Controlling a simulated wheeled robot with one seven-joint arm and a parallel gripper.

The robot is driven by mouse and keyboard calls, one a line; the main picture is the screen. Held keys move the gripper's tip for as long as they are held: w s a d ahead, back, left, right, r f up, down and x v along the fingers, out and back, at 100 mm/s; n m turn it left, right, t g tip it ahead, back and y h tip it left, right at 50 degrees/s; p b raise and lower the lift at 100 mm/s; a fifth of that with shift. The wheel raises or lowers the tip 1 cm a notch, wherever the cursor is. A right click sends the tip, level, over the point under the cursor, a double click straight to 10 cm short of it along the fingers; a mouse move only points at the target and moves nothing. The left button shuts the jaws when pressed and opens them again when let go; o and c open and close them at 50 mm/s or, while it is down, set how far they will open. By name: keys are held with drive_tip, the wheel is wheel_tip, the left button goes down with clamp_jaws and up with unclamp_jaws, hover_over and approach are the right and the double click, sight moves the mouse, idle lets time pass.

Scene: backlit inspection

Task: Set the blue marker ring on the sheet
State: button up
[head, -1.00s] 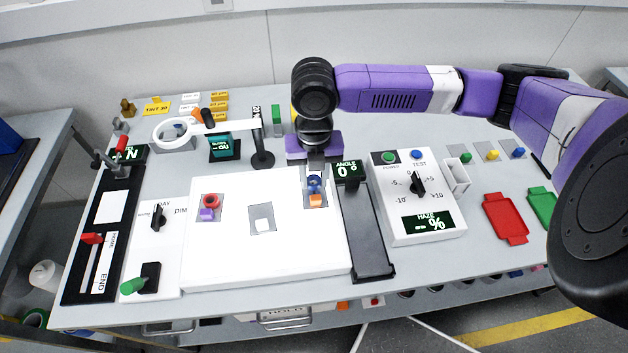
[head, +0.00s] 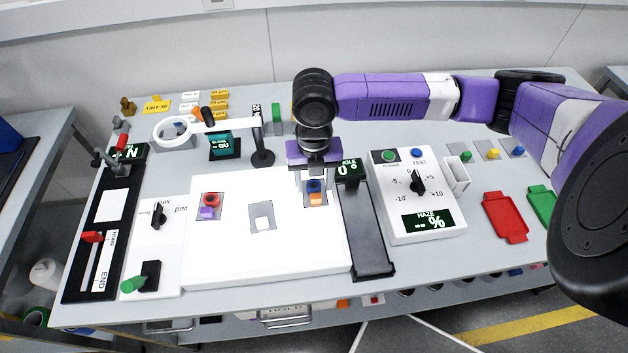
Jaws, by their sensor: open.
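The blue marker ring (head: 315,186) sits at the back of a small grey patch on the right part of the white light panel, just behind an orange block (head: 316,199). My gripper (head: 315,178) is above and around the blue ring, pointing down, with its jaws open. Its fingertips are small here, and whether they touch the ring cannot be told. The small grey sheet (head: 254,215) lies near the middle of the panel with a white block (head: 263,223) on it. A red ring (head: 211,199) and a purple block (head: 207,212) are on a similar patch at the left.
The angle display (head: 349,171) and its dark track (head: 369,240) stand close to the right of my gripper. The haze meter box (head: 418,200) is further right. The panel's front (head: 265,260) is clear.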

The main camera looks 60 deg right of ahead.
sight(314, 186)
wheel_tip(314, 186, up, 12)
drive_tip(key=b, duration=0.1)
drive_tip(key=w+a+r+m+t+y, duration=0.1)
drive_tip(key=w+a+r+t+y, duration=0.1)
drive_tip(key=w+a, duration=0.55)
drive_tip(key=w+a+r+t+y, duration=0.2)
drive_tip(key=w+a+t+y, duration=0.15)
drive_tip(key=a, duration=0.65)
drive_tip(key=w+a+r+m+t+y, duration=0.3)
drive_tip(key=a+r+m+t, duration=0.15)
drive_tip(key=a+r, duration=0.2)
drive_tip(key=w+a+r+m+t+y, duration=0.2)
drive_tip(key=w+a+r+m+t, duration=0.15)
drive_tip(key=a+r+m, duration=0.35)
drive_tip(key=s+d+f+m+t+h, duration=0.4)
drive_tip(key=s+f+m+h, duration=0.6)
drive_tip(key=s+f+m, duration=0.7)
drive_tip(key=s+d+f+n+g, duration=0.1)
drive_tip(key=s+d, duration=0.3)
drive_tip(key=s, duration=0.5)
drive_tip(key=s+d+f+n+g, duration=0.1)
drive_tip(key=s+d+f+n, duration=0.2)
drive_tip(key=s, duration=0.7)
drive_tip(key=shift+d+g, duration=0.35)
drive_tip(key=shift+d, duration=0.25)
